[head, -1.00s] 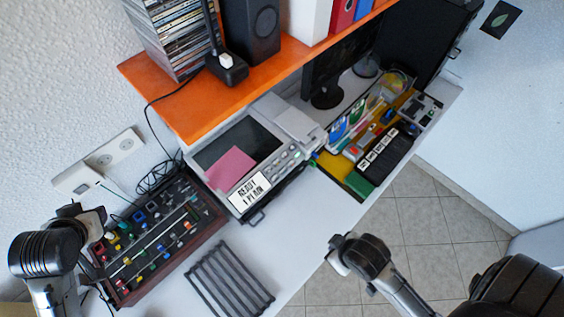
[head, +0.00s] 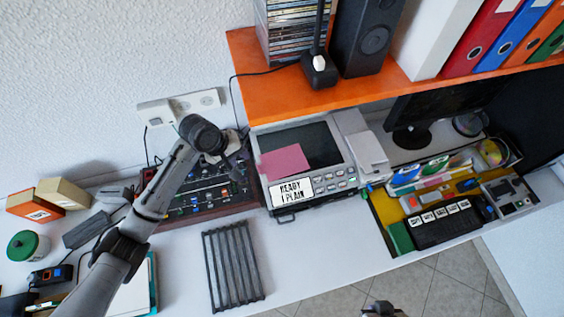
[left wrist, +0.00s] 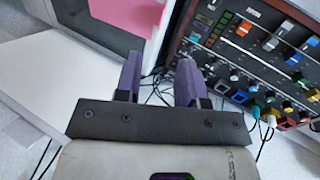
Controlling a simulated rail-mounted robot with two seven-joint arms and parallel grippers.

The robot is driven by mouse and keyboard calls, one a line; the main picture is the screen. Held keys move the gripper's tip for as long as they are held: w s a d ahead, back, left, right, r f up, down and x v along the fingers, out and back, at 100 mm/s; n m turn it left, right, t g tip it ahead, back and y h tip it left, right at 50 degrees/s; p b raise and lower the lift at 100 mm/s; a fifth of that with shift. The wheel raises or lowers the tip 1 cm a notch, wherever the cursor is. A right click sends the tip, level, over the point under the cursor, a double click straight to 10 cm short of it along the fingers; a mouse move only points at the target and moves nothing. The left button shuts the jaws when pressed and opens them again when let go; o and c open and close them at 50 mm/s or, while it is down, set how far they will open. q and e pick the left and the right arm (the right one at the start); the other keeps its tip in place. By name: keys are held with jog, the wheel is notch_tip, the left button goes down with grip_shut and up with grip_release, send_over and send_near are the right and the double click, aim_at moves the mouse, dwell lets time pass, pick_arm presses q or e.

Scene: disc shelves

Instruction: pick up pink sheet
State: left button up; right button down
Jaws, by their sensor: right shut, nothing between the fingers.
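The pink sheet (head: 285,161) lies on the front left of the grey device with the dark screen, partly over that screen. It also shows at the top of the left wrist view (left wrist: 125,10), cut off by the frame edge. My left gripper (head: 234,147) is left of the sheet, above the mixer panel, and apart from the sheet. In the left wrist view its two purple fingers (left wrist: 160,78) are spread with nothing between them. Only a bit of my right gripper (head: 381,309) shows at the bottom edge, far from the sheet; it is shut and empty.
The knobbed mixer panel (head: 212,196) is below my left gripper. An orange shelf (head: 290,98) overhangs behind the device. A black rack (head: 232,266) lies on the desk in front.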

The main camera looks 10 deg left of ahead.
pick_arm(q)
jog(key=b+x, duration=0.2)
jog(key=x, duration=1)
jog(key=shift+s+f, duration=0.15)
jog(key=shift+f, duration=0.2)
jog(key=shift+c, duration=0.3)
grip_shut()
